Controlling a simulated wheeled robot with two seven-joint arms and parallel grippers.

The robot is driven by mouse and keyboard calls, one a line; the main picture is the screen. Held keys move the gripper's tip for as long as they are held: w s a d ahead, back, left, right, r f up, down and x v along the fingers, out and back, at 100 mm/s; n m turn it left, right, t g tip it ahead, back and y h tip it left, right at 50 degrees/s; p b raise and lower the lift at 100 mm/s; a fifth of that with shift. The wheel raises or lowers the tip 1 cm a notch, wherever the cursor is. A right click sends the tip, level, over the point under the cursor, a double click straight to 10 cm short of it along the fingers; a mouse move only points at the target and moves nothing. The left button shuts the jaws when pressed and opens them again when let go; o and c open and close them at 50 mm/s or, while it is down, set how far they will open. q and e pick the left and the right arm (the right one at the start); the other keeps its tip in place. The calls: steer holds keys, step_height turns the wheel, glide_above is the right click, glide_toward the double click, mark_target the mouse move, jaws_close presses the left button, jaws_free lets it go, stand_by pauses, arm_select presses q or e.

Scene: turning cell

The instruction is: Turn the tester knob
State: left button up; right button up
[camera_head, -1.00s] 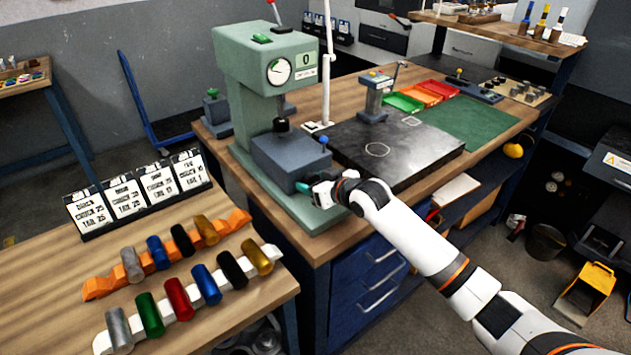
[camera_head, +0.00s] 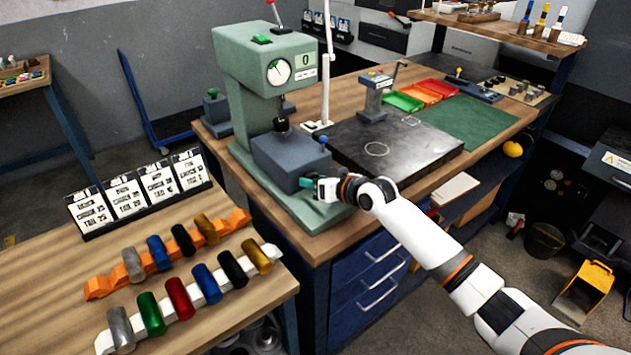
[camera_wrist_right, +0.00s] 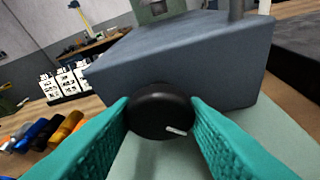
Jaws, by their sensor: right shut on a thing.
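The green hardness tester (camera_head: 245,75) stands on the wooden bench, with a dial and a small display on its head. Its grey-blue block (camera_head: 290,158) sits at the front. In the right wrist view the tester knob (camera_wrist_right: 161,112) is a black disc with a white mark at its lower right, on the face of the block (camera_wrist_right: 190,60). My right gripper (camera_head: 308,183) is at the block's front face. Its teal fingers are shut on the knob, one on each side (camera_wrist_right: 160,118). In the head view the knob is hidden by the gripper. My left gripper is not in view.
A black plate (camera_head: 410,160) lies right of the tester on the bench. A table at the lower left holds colored cylinders on orange and white racks (camera_head: 200,305) and a card stand (camera_head: 140,195). Blue drawers (camera_head: 365,290) are below my right arm.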

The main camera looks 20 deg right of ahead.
steer(key=o, duration=0.9)
steer(key=shift+o, duration=0.2)
steer(key=shift+s+d, duration=0.1)
steer(key=b+v, duration=0.1)
steer(key=v, duration=1)
steer(key=shift+s+r, duration=0.25)
steer(key=shift+s, duration=0.1)
steer(key=shift+d, duration=0.15)
